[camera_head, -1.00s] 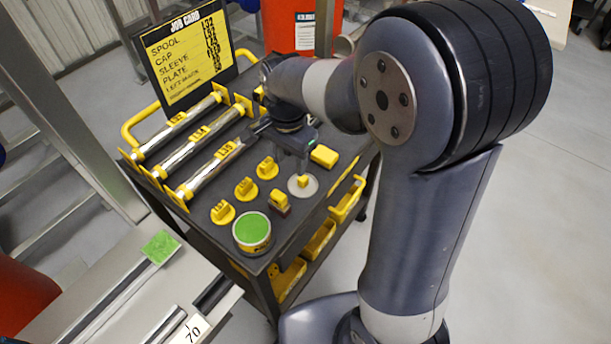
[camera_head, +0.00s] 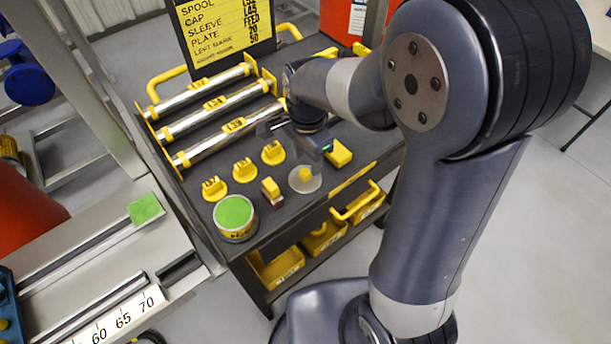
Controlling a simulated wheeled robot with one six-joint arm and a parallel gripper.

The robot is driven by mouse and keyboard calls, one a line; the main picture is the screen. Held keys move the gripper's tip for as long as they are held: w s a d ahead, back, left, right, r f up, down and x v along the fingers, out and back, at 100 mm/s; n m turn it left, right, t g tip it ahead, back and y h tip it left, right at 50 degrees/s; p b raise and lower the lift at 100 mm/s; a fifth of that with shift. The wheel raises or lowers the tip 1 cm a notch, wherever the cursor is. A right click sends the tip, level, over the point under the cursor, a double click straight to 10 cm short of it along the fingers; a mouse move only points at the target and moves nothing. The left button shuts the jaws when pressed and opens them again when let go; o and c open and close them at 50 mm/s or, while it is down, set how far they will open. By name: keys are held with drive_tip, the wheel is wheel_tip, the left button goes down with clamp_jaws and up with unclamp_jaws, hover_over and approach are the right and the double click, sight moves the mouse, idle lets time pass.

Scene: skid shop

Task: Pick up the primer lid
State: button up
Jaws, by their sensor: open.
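My gripper (camera_head: 307,159) is open and empty, pointing down just above the lid. Its fingers blur against the dark cart top, so I cannot tell whether they touch the knob.
Yellow caps (camera_head: 244,170) and a yellow-topped block (camera_head: 270,190) stand close left of the lid. A yellow block (camera_head: 339,153) lies close right. Labelled metal tubes (camera_head: 222,109) lie behind. The job card board (camera_head: 225,35) rises at the back.

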sight(305, 171)
wheel_tip(305, 171, down, 5)
drive_tip(key=shift+w+a+f, duration=0.1)
drive_tip(key=shift+a, duration=0.05)
clamp_jaws()
idle(0.5)
